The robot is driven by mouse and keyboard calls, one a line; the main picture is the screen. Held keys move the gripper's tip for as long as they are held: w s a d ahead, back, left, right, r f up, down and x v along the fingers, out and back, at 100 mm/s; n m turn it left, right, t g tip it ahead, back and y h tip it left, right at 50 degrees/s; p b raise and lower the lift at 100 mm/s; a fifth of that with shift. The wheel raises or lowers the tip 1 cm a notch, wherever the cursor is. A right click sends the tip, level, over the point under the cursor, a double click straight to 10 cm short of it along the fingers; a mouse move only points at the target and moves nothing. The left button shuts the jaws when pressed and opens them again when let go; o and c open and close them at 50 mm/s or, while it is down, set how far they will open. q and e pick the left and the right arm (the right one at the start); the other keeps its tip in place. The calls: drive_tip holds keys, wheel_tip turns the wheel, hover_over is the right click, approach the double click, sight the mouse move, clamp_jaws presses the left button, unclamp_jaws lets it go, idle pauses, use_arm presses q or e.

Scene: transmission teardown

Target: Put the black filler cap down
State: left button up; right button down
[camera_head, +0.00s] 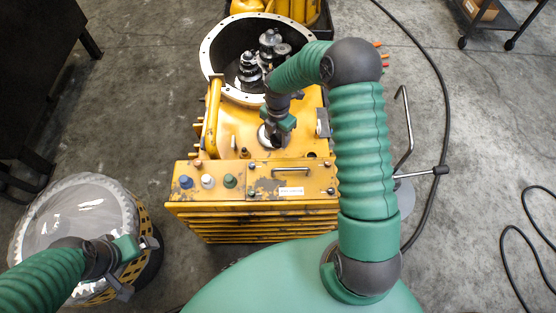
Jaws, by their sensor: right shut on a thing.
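The yellow transmission housing (225,130) stands in the middle, with a round open bell at its far end. My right gripper (274,128) points down over its top plate, at a round pale-rimmed opening (266,140). It is shut on the black filler cap, which is mostly hidden by the gripper and hard to make out. I cannot tell whether the cap touches the housing. My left gripper (134,268) is open and empty at the lower left, over a drum with a clear cover (72,208).
Dark gears (249,72) stand inside the bell. Blue, white and green caps (207,181) and a handle (290,170) sit on the housing's near edge. A bent metal bar (405,120) stands at the right. A black hose (442,110) crosses the floor.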

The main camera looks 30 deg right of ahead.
drive_tip(key=shift+f, duration=0.45)
wheel_tip(320, 180, down, 9)
drive_tip(key=b, duration=0.4)
drive_tip(key=shift+f, duration=0.15)
drive_tip(key=shift+a, duration=0.1)
drive_tip(key=c, duration=0.7)
unclamp_jaws()
